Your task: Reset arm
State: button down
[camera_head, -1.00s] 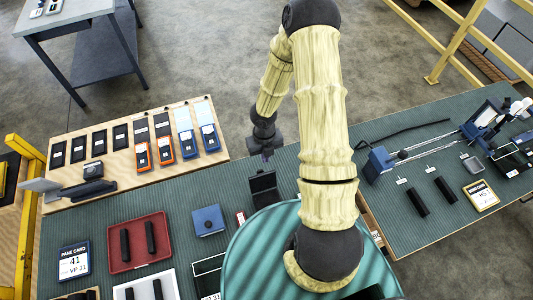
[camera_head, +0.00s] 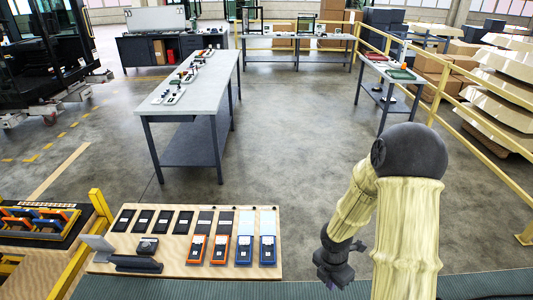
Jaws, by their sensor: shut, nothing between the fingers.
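My arm, in a cream sleeve with dark joints, rises at the right of the head view and bends down at the elbow. My gripper (camera_head: 331,280) hangs at the lower middle, to the right of the wooden board. It is dark and small in the picture, shut, with nothing seen in it. It appears apart from the board and its devices.
A wooden board (camera_head: 185,268) holds several dark pads, orange testers (camera_head: 220,250) and blue testers (camera_head: 267,250). The green bench top (camera_head: 462,287) shows at the bottom edge. A grey table (camera_head: 194,98) stands beyond open floor. Yellow railings run along the right.

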jog(key=s+a+r+m+t+b, duration=0.1)
jog(key=s+r+m+b, duration=0.2)
jog(key=m, duration=0.9)
jog(key=s+a+r+m+t+y+b, duration=0.1)
jog(key=s+r+m+b, duration=0.3)
jog(key=m, duration=0.9)
jog(key=shift+s+a+r+t+b, duration=0.25)
jog(key=shift+a+t+b, duration=0.05)
jog(key=shift+a, duration=0.2)
jog(key=c, duration=0.8)
grip_release()
jog(key=o, duration=0.8)
jog(key=shift+w+d+p, duration=0.25)
jog(key=shift+d+p, duration=0.2)
jog(key=shift+p, duration=0.3)
jog(key=shift+c, duration=0.2)
jog(key=shift+o, duration=0.2)
jog(key=w+d+f+g+p, duration=0.1)
jog(key=d+f+g+p, duration=0.1)
jog(key=d+p, duration=0.3)
jog(key=shift+w+d+f+g, duration=0.2)
jog(key=shift+d+f+g, duration=0.1)
jog(key=shift+d+g, duration=0.35)
jog(key=s+d+f+g+h+p, duration=0.2)
jog(key=d+p, duration=0.4)
jog(key=d, duration=0.4)
jog(key=shift+d+f+g, duration=0.25)
jog(key=shift+d+g, duration=0.15)
jog(key=shift+g, duration=0.25)
